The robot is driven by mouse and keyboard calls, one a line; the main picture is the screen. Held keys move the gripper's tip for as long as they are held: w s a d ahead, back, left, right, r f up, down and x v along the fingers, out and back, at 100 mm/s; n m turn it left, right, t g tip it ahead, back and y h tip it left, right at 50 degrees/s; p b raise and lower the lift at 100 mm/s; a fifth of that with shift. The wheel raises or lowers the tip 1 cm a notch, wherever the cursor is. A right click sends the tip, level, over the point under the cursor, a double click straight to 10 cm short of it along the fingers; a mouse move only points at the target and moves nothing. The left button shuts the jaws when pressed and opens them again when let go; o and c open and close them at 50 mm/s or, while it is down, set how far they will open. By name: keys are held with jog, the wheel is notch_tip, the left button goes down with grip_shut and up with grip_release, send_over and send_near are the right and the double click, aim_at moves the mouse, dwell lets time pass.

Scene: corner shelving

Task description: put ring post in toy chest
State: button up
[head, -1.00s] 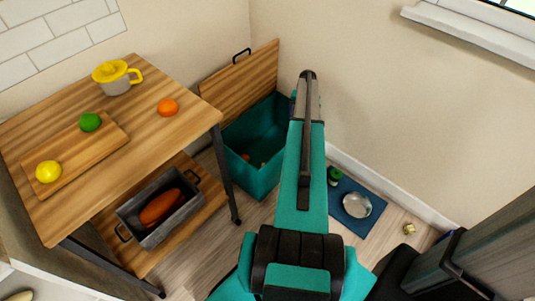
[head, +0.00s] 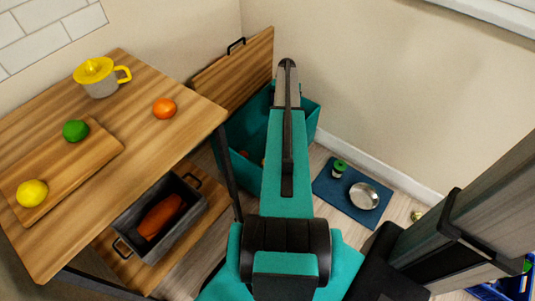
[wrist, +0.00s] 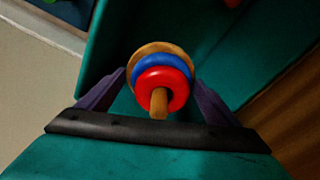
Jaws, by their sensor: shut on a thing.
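The ring post (wrist: 160,103) shows in the wrist view, with a wooden peg and red, blue and tan rings. My gripper (wrist: 158,85) is shut on it, one purple finger on each side. The teal toy chest (head: 310,112) stands open against the back wall in the head view, its wooden lid (head: 238,70) raised. My arm crosses in front of the chest and hides my gripper and the ring post there. Teal chest walls (wrist: 210,30) surround the ring post's background in the wrist view. The post's exact height relative to the rim is unclear.
A blue mat (head: 335,192) lies right of the chest.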

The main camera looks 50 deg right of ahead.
notch_tip(320, 180, down, 18)
jog(key=b, duration=1.7)
jog(key=shift+w+r, duration=0.15)
jog(key=shift+r, duration=0.05)
jog(key=shift+d, duration=0.1)
jog(key=shift+f+b, duration=0.9)
jog(key=shift+f, duration=1.55)
jog(key=shift+f, duration=0.1)
jog(key=shift+f+b, duration=1.05)
jog(key=shift+f, duration=1.35)
jog(key=shift+f, duration=0.1)
jog(key=o, duration=1.2)
notch_tip(320, 180, up, 12)
jog(key=a+p, duration=0.1)
jog(key=p, duration=0.3)
jog(key=shift+s+a, duration=0.15)
jog(key=shift+s, duration=0.15)
